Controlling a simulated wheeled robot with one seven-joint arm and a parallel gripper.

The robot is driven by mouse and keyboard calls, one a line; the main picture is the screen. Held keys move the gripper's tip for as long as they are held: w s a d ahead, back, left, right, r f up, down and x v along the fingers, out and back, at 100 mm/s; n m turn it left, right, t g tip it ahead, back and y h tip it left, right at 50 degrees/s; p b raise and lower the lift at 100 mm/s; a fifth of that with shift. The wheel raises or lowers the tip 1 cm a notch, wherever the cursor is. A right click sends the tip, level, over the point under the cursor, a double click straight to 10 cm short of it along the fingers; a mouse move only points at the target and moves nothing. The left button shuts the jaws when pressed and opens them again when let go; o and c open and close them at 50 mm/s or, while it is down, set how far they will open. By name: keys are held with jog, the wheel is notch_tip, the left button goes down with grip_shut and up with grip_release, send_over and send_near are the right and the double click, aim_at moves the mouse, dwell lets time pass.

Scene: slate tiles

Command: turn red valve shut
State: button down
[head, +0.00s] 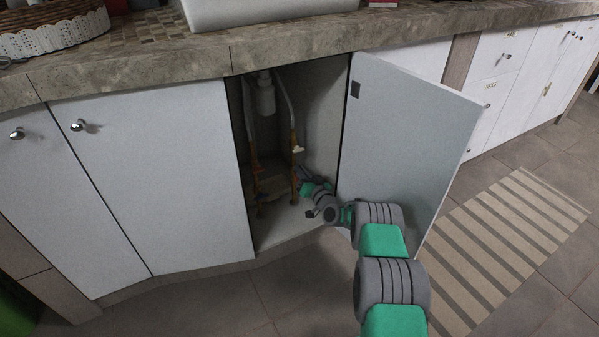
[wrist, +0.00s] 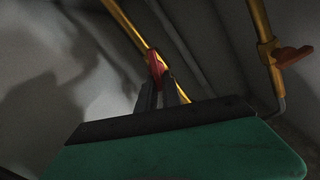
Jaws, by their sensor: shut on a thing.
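A red valve handle (wrist: 155,63) sits on a brass pipe (wrist: 128,27) in the wrist view. My gripper (wrist: 160,88) is shut on the red handle, its two dark fingers close together around its lower part. In the head view my arm reaches through the open cabinet door, and my gripper (head: 304,178) is small and dark low inside, by the right-hand pipe. The fingertips and the held handle cannot be made out there.
A second brass pipe with an orange-red handle (wrist: 292,57) stands to the right in the wrist view. A white drain trap (head: 265,97) hangs inside the cabinet. The open white door (head: 405,130) stands right of the opening. A striped rug (head: 510,235) lies on the floor.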

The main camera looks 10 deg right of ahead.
jog(key=shift+w+d+f+m, duration=0.1)
jog(key=shift+d+f+m, duration=0.2)
jog(key=shift+m, duration=1.85)
jog(key=shift+w+d+f+m, duration=0.1)
jog(key=shift+f+m, duration=0.3)
jog(key=shift+m, duration=1.8)
jog(key=shift+d+f+m, duration=0.2)
jog(key=shift+f+m, duration=0.15)
jog(key=shift+m, duration=1.8)
jog(key=c, duration=1.5)
grip_release()
jog(key=p+v, duration=0.3)
jog(key=v, duration=0.5)
jog(key=shift+p, duration=0.35)
